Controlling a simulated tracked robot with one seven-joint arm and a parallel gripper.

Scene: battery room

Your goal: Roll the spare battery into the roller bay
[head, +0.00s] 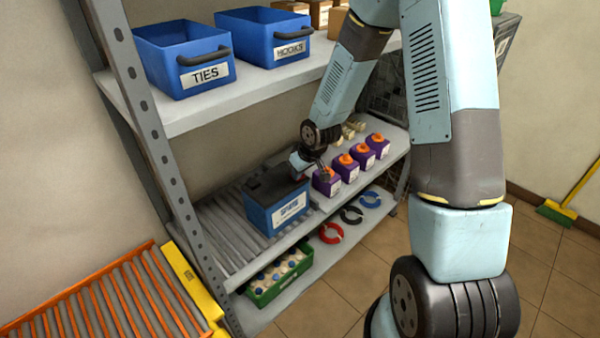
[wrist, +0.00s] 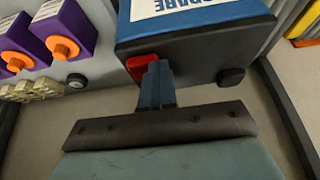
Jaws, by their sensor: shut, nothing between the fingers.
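The spare battery (head: 262,215) is a blue box with a black top and a white label, upright on the middle shelf at the right end of grey rollers (head: 222,238). The wrist view shows its blue side (wrist: 205,25) lettered SPARE, with a red terminal (wrist: 142,68) and a black terminal (wrist: 231,77) on the dark face. My gripper (head: 303,160) is at the battery's right rear edge. In the wrist view its fingers (wrist: 157,72) are together and empty, right beside the red terminal; I cannot tell whether they touch the battery.
Several purple bottles (head: 345,167) with orange caps stand right of the battery. An orange-framed roller conveyor (head: 105,302) with a yellow end lies lower left, beyond the grey shelf post (head: 150,130). A green crate (head: 275,285) sits below.

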